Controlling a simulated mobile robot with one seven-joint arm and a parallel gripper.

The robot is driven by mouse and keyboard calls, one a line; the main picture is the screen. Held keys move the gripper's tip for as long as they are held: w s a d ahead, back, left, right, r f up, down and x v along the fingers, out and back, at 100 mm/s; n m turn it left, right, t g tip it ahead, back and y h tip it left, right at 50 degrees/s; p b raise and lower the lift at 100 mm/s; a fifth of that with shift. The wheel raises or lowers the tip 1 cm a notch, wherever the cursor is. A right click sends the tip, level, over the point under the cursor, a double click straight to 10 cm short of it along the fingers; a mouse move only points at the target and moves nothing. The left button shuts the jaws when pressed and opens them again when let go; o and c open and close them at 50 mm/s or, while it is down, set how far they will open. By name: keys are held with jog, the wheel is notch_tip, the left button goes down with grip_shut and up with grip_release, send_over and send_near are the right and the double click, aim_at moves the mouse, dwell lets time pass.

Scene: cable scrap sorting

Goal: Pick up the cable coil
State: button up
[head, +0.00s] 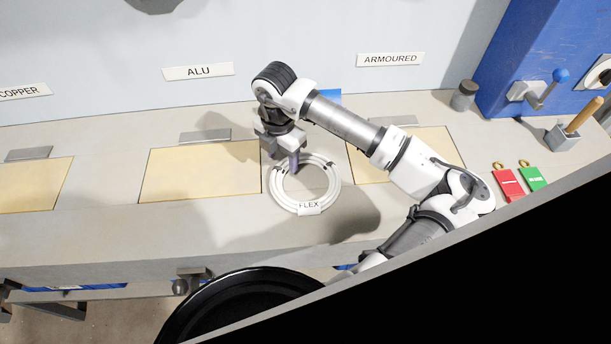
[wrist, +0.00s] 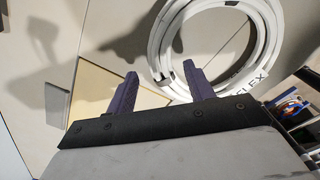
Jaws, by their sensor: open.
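The cable coil (head: 334,190) is a white ring with a FLEX label, lying flat on the grey bench between two tan panels. My gripper (head: 284,162) is at the coil's upper left edge, pointing down, with its fingers apart. In the wrist view the coil (wrist: 273,22) shows at the upper right. There, my gripper (wrist: 159,80) has two purple fingers spread with nothing held between them. The right finger overlaps the coil's near rim in that view; I cannot tell whether it touches. The left finger is clear of the coil.
Tan panels (head: 200,172) lie on the bench under the ALU sign (head: 198,71) and ARMOURED sign (head: 390,59). Red (head: 508,184) and green (head: 533,178) tags, a jar (head: 464,95) and a blue machine (head: 545,50) stand right. A black round bin (head: 245,300) is below the front edge.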

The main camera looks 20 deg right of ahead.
jog(key=shift+f, duration=1.15)
grip_shut()
jog(key=shift+r, duration=0.1)
notch_tip(320, 180, up, 10)
jog(key=b, duration=0.2)
jog(key=shift+b, duration=0.3)
